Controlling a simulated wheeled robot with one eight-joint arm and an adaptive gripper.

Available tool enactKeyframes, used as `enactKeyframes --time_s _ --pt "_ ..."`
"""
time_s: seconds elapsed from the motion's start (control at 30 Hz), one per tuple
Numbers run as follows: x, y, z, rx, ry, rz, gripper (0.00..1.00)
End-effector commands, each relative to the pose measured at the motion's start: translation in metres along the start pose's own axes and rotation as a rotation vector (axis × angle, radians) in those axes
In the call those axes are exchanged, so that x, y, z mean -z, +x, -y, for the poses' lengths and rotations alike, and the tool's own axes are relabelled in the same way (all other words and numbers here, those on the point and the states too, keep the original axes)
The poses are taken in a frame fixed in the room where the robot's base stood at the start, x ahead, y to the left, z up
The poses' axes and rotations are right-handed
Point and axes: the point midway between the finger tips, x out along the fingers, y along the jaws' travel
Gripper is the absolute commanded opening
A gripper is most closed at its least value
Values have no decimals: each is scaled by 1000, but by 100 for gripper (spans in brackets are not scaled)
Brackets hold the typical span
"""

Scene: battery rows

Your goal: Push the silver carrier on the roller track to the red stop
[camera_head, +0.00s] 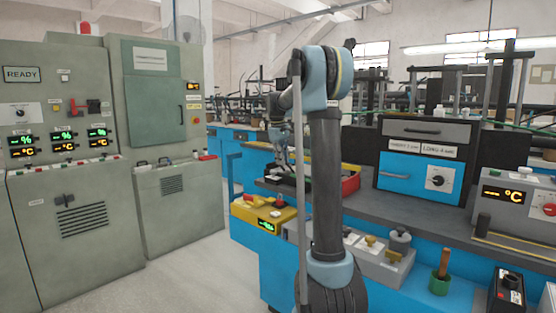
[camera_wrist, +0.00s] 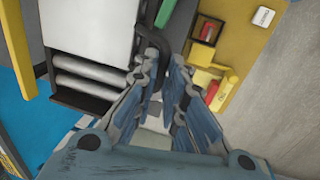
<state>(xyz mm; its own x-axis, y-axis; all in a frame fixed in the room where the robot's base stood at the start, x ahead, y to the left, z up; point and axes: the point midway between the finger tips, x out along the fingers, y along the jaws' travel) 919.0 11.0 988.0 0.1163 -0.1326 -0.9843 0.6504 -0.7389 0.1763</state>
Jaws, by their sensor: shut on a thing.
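The silver carrier (camera_wrist: 88,26) shows in the wrist view as a pale flat plate at the upper left. Grey rollers (camera_wrist: 85,72) of the track lie bare just below it. A black bent handle (camera_wrist: 148,36) stands at the carrier's right edge. My gripper (camera_wrist: 163,70) is closed around this handle, its fingers to either side; the exact contact is partly hidden by them. In the head view my arm covers much of the track area, and the carrier cannot be made out. I cannot pick out the red stop in either view.
A yellow box (camera_head: 262,211) with a red lever sits at the bench's left end; the yellow box (camera_wrist: 238,48) lies right of my fingers. A blue-drawer cabinet (camera_head: 405,175) stands right. Grey cabinets (camera_head: 70,215) stand across the clear floor.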

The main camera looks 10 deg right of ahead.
Motion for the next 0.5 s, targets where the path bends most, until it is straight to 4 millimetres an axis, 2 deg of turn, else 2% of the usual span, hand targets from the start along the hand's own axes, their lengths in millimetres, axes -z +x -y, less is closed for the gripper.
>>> enactKeyframes --time_s 0.03,0.2,0.4,0.5 --pt "-16 0 4 5 -1 0 0" --pt "-62 0 5 5 -2 0 0" --pt "-105 0 6 5 -2 0 0" --pt "-120 0 6 5 -4 0 0"
